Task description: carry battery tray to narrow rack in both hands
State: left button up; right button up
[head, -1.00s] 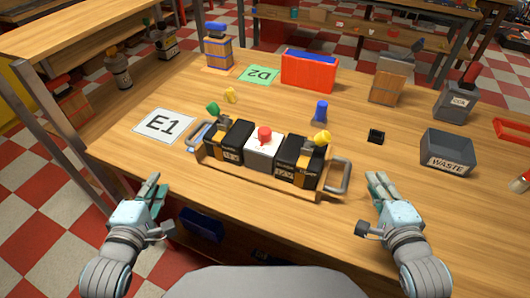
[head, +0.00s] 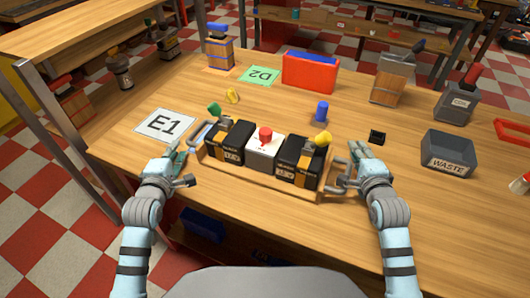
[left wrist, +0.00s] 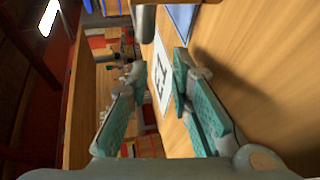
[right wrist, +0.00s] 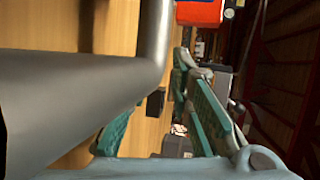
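The battery tray (head: 258,176) is a wooden tray on the table, holding two black batteries with a white block and red knob between them. It has a grey handle at each end: the left handle (head: 199,134) and the right handle (head: 340,182). My left gripper (head: 178,158) is open beside the left handle, whose grey bar shows at the top of the left wrist view (left wrist: 145,20). My right gripper (head: 357,158) is open at the right handle, whose bar looms large in the right wrist view (right wrist: 90,95) and hides part of one finger. I cannot tell which shelf is the narrow rack.
A wooden shelf unit (head: 85,38) stands left of the table. An E1 card (head: 164,125) lies left of the tray, a D2 card (head: 260,75) behind it. A blue peg (head: 320,111), red bin (head: 309,72) and grey WASTE bin (head: 448,153) stand on the table.

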pick_arm(q)
jog(key=shift+d, duration=0.45)
pick_arm(e)
jog(key=shift+a, duration=0.4)
pick_arm(q)
jog(key=shift+s+d+r, duration=0.1)
jog(key=shift+s+d, duration=0.05)
jog(key=shift+s, duration=0.05)
pick_arm(e)
jog(key=shift+s+a+r, duration=0.1)
jog(key=shift+s+a, duration=0.05)
jog(key=shift+s, duration=0.05)
